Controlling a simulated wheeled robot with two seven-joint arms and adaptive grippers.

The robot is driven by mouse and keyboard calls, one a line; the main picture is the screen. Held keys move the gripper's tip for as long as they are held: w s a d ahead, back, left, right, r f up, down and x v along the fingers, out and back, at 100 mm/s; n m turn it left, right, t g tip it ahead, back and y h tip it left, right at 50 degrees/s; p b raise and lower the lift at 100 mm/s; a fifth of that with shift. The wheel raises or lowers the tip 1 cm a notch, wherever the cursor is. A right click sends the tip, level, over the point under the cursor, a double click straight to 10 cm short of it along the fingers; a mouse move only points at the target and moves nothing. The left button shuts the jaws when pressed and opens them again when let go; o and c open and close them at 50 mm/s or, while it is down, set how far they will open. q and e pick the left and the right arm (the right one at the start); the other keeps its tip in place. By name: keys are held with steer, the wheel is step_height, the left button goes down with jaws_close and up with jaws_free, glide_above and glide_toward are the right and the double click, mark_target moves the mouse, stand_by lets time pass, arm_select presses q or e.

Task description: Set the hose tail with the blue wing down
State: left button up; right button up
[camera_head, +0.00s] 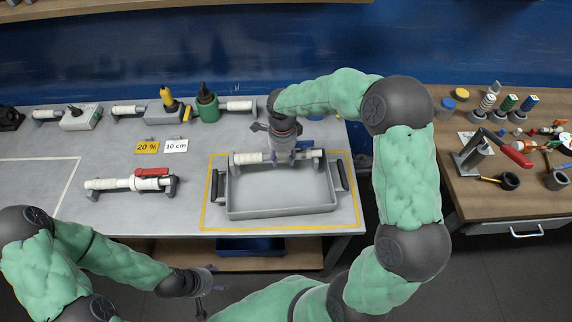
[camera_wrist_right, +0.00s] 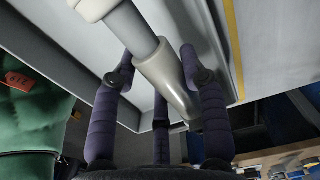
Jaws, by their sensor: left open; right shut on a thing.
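My right gripper (camera_head: 287,152) is over the back of the grey tray (camera_head: 280,211), shut on a pale tubular piece (camera_head: 250,157) that lies lengthwise along the tray's back side. In the right wrist view a grey tube (camera_wrist_right: 166,74) with a white end (camera_wrist_right: 93,8) lies between the purple fingers. No blue wing on it can be made out; the gripper hides its middle. Whether it rests on its supports is not clear. My left gripper (camera_head: 206,288) is open and empty, in front of the table.
A similar piece with a red wing (camera_head: 152,172) sits on a stand at left. White tubes, grey boxes and a green pot (camera_head: 207,108) line the back. Yellow tape (camera_head: 206,205) frames the tray. A wooden table (camera_head: 500,200) with tools stands right.

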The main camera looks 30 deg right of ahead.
steer(key=shift+d+f, duration=0.3)
steer(key=shift+f, duration=0.05)
steer(key=shift+d+f+b, duration=0.15)
steer(key=shift+f+b, duration=0.1)
steer(key=shift+f, duration=0.7)
steer(key=shift+d+f+b, duration=0.15)
steer(key=shift+f+b, duration=0.1)
steer(key=shift+f, duration=0.65)
steer(key=shift+f, duration=0.1)
steer(key=o, duration=1.3)
steer(key=shift+r, duration=0.25)
step_height(320, 180, up, 12)
steer(key=p, duration=0.3)
steer(key=shift+f, duration=0.1)
